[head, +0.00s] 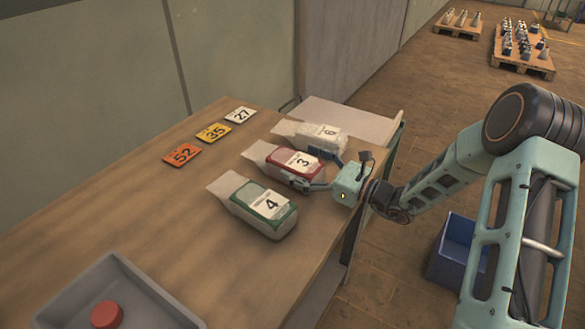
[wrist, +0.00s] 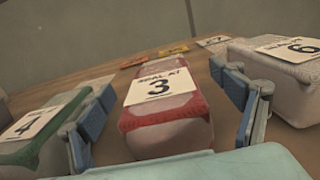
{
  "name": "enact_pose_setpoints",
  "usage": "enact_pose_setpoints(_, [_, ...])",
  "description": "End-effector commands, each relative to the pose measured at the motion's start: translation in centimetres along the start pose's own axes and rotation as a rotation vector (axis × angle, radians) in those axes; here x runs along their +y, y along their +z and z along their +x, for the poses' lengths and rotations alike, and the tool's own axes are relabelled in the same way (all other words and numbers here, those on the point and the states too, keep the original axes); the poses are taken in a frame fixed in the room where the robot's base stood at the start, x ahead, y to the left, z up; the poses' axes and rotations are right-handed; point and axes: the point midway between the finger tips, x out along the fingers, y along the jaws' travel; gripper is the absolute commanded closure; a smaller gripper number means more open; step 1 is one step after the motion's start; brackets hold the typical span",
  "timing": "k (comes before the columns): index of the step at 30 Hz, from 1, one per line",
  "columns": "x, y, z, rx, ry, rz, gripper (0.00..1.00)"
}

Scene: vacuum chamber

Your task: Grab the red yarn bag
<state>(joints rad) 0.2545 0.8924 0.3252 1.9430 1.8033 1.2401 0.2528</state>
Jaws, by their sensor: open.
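The red yarn bag (head: 283,160), with a white label marked 3, lies on the wooden table between two other bags. It fills the middle of the wrist view (wrist: 165,115). My gripper (head: 313,168) is open at the bag's near end, with one finger on each side of it. In the wrist view the blue finger pads (wrist: 164,103) stand left and right of the red bag, with a gap visible on the right side. I cannot tell whether the left finger touches the bag.
A green bag marked 4 (head: 258,207) lies to the left and a white bag marked 6 (head: 310,135) to the right, both close to my fingers. Several number cards (head: 213,132) lie behind. A grey tray (head: 150,290) holds a red round object (head: 106,314). A blue bin (head: 455,250) stands on the floor.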

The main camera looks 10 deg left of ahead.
Motion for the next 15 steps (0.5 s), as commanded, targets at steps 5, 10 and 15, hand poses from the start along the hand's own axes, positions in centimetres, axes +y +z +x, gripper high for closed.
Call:
enact_pose_setpoints(5, [0.1,0.0,2.3,0.000,0.001,0.000,0.15])
enact_pose_setpoints(10, [0.1,0.0,2.7,0.000,0.000,0.001,0.15])
enact_pose_setpoints(15, [0.1,0.0,2.6,0.001,0.000,0.001,0.20])
